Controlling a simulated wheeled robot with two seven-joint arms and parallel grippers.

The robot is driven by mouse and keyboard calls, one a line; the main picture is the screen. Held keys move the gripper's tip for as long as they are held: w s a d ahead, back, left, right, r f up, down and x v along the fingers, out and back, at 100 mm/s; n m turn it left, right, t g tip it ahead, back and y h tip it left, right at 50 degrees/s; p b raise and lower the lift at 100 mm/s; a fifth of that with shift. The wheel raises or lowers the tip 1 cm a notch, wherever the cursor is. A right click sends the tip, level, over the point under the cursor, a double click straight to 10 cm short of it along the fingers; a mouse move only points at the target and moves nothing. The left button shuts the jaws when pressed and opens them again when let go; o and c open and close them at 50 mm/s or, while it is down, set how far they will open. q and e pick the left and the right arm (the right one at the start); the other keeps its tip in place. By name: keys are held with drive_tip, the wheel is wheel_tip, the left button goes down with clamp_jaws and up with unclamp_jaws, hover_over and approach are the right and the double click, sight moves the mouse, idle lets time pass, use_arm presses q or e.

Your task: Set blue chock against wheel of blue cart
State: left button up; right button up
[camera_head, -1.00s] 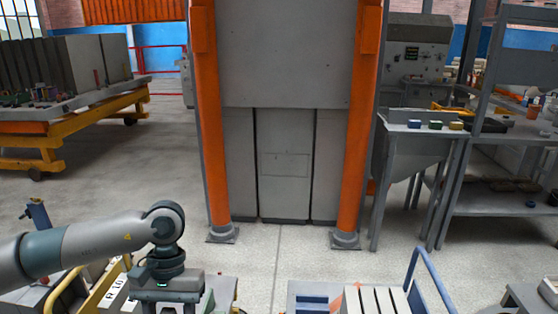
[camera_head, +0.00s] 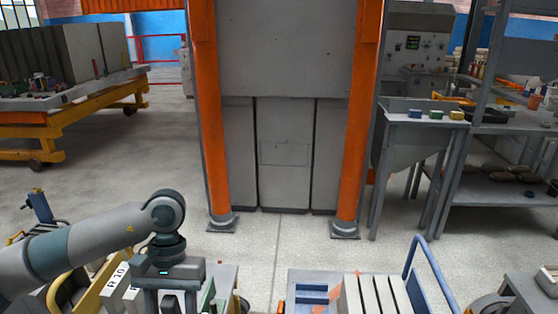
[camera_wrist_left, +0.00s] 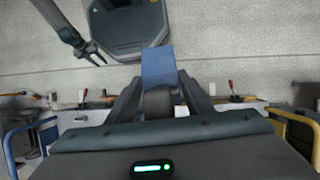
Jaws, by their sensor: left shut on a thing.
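My left gripper (camera_wrist_left: 160,88) is shut on a blue block-like piece, taken as the blue chock (camera_wrist_left: 158,62), which sticks out past the fingers in the left wrist view. In the head view my left gripper (camera_head: 168,292) is at the bottom left, and its fingers and the chock are not clear. The blue cart (camera_head: 312,276), with a blue tube handle and grey panels on it, is at the bottom, right of the gripper. Its wheels are hidden. My right gripper (camera_wrist_left: 92,53) shows small in the wrist view, fingers apart and empty.
Blue, green and yellow small blocks (camera_head: 436,114) stand on a grey stand (camera_head: 424,122) at the right. A yellow cart (camera_head: 62,292) with panels is near my left arm. An orange-posted frame (camera_head: 206,120) stands ahead. The floor between carts and frame is clear.

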idle(0.4)
use_arm(q)
drive_tip(key=w+x, duration=0.2)
drive_tip(key=x, duration=1.2)
drive_tip(key=shift+f, duration=0.5)
drive_tip(key=shift+s+a, duration=0.15)
